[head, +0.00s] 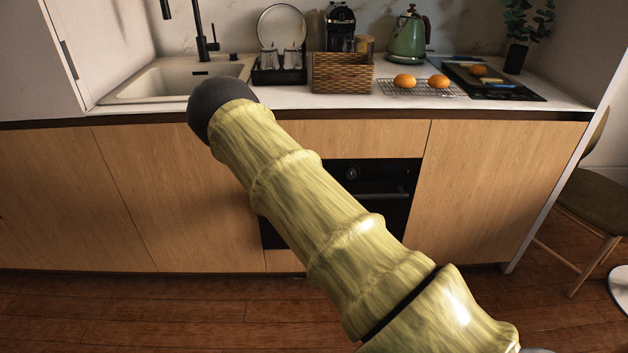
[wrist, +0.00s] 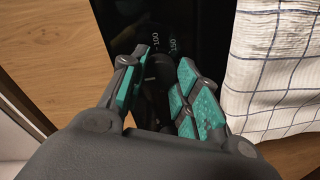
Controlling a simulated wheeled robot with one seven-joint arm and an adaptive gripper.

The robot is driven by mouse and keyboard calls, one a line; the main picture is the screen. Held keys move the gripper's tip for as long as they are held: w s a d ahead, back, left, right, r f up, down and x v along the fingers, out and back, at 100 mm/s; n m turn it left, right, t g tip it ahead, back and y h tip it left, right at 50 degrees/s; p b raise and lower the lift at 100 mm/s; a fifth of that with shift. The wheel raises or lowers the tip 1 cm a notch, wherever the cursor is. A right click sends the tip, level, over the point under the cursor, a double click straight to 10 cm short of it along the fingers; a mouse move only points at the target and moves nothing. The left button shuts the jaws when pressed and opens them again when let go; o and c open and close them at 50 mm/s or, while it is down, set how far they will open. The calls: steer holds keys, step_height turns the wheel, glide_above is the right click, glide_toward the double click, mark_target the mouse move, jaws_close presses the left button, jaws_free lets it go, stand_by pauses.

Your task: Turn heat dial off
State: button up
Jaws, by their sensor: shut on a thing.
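In the wrist view, my gripper (wrist: 164,62) has its teal-padded fingers on either side of a dark round heat dial (wrist: 158,74) and is shut on it. The dial sits on a black oven front, with the white marks "100" and "150" just beyond it. Its pointer is hidden between the fingers. In the head view, the black oven (head: 395,215) is set in the wooden cabinets and partly covered by my arm. A round dial (head: 352,173) shows on its panel; I cannot tell whether it is the held one. My gripper is hidden there behind my arm.
A white checked towel (wrist: 270,75) hangs close to the right of my gripper. A wooden cabinet front (wrist: 60,50) is to the left. The counter above holds a wicker basket (head: 342,75), a green kettle (head: 408,40) and a sink (head: 165,82). A chair (head: 590,195) stands at right.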

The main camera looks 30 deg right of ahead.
steer(key=o, duration=1)
steer(key=shift+s+d+f, duration=0.1)
steer(key=shift+f, duration=0.1)
steer(key=shift+r, duration=0.1)
steer(key=v, duration=1.2)
